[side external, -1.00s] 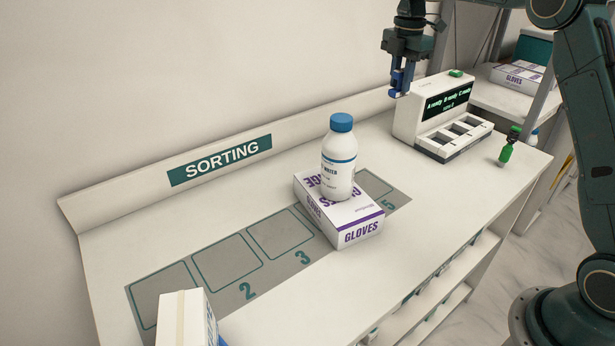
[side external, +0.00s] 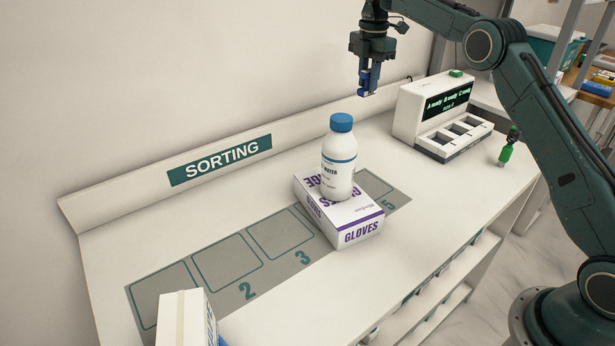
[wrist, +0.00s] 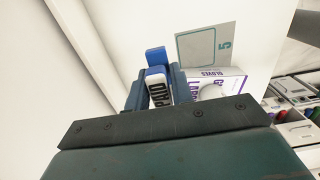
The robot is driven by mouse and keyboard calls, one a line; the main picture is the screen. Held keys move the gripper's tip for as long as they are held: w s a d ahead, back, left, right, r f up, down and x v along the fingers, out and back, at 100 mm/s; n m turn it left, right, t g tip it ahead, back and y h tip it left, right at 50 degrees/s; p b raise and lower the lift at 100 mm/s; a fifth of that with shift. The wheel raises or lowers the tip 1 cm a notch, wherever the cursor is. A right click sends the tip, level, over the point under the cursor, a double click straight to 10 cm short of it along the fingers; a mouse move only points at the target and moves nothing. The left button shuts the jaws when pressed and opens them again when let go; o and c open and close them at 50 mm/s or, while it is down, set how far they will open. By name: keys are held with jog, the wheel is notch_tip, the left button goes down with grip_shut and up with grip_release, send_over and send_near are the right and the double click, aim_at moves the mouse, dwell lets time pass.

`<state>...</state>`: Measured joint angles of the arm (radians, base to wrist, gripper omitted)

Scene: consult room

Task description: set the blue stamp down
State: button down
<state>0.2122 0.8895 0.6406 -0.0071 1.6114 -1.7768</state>
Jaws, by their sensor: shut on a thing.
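The blue stamp (wrist: 158,90), blue with a white face reading PAID, is between the jaws of my gripper (wrist: 155,86) in the wrist view. In the side view my gripper (side external: 369,82) is shut on it and holds it high near the wall ledge, between the bottle and the white device. The grey sorting mat (side external: 222,290) lies on the white counter, with numbered outlined squares. Square 5 shows empty in the wrist view (wrist: 206,46); square 4 is hidden by the gloves box.
A gloves box (side external: 354,227) bears an upright water bottle (side external: 338,175) and covers part of the mat. A white device (side external: 430,113) with slots and a lit screen stands right, near a green item (side external: 506,153). Another box (side external: 183,318) stands at the front left.

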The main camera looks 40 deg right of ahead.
jog(key=shift+f, duration=0.1)
notch_tip(320, 180, down, 14)
dwell(0.5)
jog(key=shift+f, duration=0.1)
jog(key=shift+f, duration=2.8)
jog(key=shift+f, duration=0.1)
jog(key=c, duration=1.2)
grip_release()
